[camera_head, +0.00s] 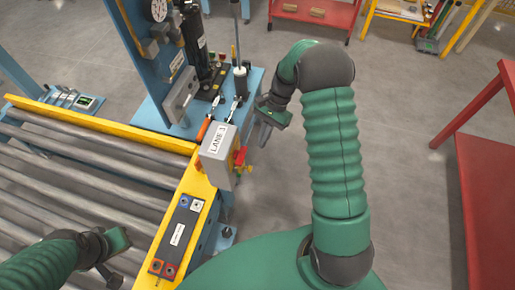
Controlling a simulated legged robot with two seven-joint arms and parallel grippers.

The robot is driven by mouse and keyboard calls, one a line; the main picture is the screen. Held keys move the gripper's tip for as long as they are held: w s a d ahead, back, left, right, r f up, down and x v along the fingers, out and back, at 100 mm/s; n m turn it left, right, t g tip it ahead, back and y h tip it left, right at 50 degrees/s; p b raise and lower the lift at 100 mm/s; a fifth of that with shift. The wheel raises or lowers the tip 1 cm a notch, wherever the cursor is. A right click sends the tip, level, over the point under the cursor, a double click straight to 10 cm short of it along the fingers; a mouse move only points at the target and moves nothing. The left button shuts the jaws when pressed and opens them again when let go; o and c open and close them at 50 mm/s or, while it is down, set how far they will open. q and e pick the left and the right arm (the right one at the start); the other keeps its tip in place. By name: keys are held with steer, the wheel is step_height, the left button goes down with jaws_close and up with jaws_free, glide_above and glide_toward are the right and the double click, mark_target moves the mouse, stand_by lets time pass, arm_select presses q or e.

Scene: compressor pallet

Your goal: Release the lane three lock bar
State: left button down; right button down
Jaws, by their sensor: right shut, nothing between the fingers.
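A grey box labelled "LANE 3" (217,156) stands on the corner of the yellow conveyor frame. A red and yellow handle-like part (241,158) sticks out from its right side; I cannot tell whether this is the lock bar. My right gripper (264,128) is above and to the right of the box, shut and empty, apart from the red part. My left gripper (112,262) is low at the left, over the rollers near the yellow rail; its fingers are too unclear to tell open from shut.
Metal rollers (82,178) fill the left. A dark control panel (179,236) with coloured corners lies on the yellow rail. A blue stand (143,58) with a gauge and black cylinder rises behind the box. A red table (484,190) is at the right; grey floor lies between.

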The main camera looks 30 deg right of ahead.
step_height(320, 180, up, 5)
steer(key=d, duration=0.1)
arm_select(q)
steer(key=shift+s+a, duration=0.1)
steer(key=shift+a, duration=0.5)
arm_select(e)
steer(key=s+a+r+n+t+h, duration=0.2)
steer(key=s+a+n+t+h, duration=0.2)
steer(key=s+a+n, duration=0.6)
steer(key=a+n+h, duration=0.1)
steer(key=a+n, duration=0.1)
steer(key=n, duration=0.2)
steer(key=shift+s, duration=0.35)
arm_select(q)
steer(key=shift+d, duration=0.25)
arm_select(e)
steer(key=shift+d+f, duration=0.1)
steer(key=shift+d, duration=0.15)
